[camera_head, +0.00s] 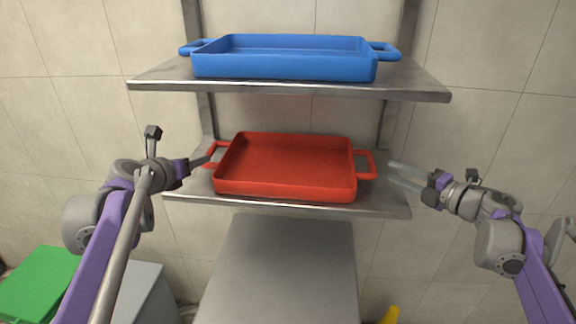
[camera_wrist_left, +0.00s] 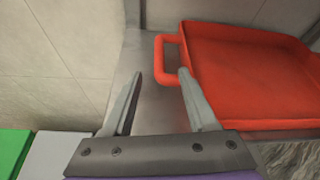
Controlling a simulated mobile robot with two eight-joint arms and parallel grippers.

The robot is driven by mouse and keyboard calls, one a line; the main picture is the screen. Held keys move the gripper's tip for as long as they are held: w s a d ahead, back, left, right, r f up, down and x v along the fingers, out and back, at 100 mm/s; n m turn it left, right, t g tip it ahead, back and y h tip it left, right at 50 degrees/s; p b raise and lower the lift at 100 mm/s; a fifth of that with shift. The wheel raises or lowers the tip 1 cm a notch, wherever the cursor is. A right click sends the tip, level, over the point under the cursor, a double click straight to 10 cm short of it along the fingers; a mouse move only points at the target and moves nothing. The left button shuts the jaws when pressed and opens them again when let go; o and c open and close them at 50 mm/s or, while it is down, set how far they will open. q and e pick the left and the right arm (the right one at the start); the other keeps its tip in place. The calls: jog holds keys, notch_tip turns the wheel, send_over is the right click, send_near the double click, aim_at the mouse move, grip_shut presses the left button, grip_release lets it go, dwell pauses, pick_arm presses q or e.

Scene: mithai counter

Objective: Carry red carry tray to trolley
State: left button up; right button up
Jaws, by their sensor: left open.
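The red carry tray (camera_head: 285,165) sits level and empty on the lower metal shelf, with a loop handle at each end. My left gripper (camera_head: 208,158) is at its left handle. In the left wrist view the fingers (camera_wrist_left: 160,95) are open, and the red tray (camera_wrist_left: 245,65) shows with its handle near the right finger; I cannot tell whether they touch. My right gripper (camera_head: 390,172) is open and empty, just right of the right handle, apart from it. No trolley can be clearly identified.
A blue tray (camera_head: 285,65) stands on the upper shelf (camera_head: 420,82), above the red one. The lower shelf (camera_head: 385,203) has little bare room around the tray. A grey flat surface (camera_head: 280,265) is below in front. A green box (camera_head: 40,280) is at lower left.

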aim_at(208, 152)
pick_arm(q)
jog(key=x, duration=0.9)
pick_arm(e)
jog(key=x, duration=0.9)
pick_arm(q)
jog(key=c, duration=0.6)
pick_arm(e)
grip_shut()
pick_arm(q)
grip_shut()
